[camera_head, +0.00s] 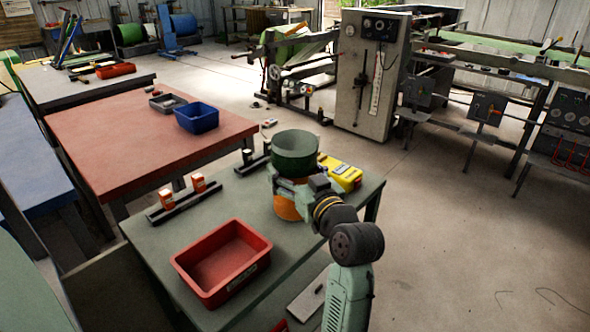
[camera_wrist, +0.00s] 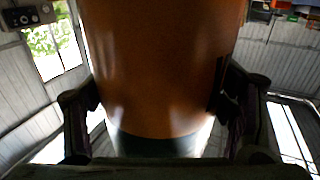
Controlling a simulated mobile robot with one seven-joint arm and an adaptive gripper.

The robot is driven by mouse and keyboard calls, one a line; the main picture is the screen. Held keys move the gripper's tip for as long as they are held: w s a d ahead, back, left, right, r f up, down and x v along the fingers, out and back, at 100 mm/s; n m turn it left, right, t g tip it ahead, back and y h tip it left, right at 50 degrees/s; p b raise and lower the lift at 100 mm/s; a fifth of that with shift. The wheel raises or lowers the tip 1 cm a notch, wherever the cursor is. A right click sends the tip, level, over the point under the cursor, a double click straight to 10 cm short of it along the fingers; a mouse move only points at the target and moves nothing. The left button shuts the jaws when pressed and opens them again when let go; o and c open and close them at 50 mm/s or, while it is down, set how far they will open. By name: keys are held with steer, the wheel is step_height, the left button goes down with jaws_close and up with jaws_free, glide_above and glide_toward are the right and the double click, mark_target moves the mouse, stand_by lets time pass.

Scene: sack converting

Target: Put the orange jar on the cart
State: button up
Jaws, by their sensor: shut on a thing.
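In the head view the orange jar (camera_head: 287,207) shows below my gripper (camera_head: 291,186), over the far right part of a green-topped table (camera_head: 230,205). A dark green, round, pot-like form (camera_head: 295,154) shows just above my gripper; I cannot tell whether it is the jar's upper part. In the wrist view the orange jar (camera_wrist: 165,65) fills the middle, with a dark band at its lower edge. My gripper (camera_wrist: 160,112) has one finger on each side of it and is shut on it. Whether the jar touches the tabletop is hidden. I cannot pick out the cart for certain.
On the green-topped table are a red bin (camera_head: 222,262), small orange-and-white boxes (camera_head: 167,198) by a dark rail, and a yellow case (camera_head: 341,175). A red-topped table (camera_head: 130,140) behind holds a blue bin (camera_head: 196,117). Open floor (camera_head: 450,235) lies to the right.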

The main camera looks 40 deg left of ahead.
steer(key=shift+f, duration=0.1)
steer(key=o, duration=1.3)
steer(key=shift+r, duration=0.3)
steer(key=v, duration=1.2)
steer(key=shift+f+p, duration=0.15)
steer(key=shift+p, duration=0.15)
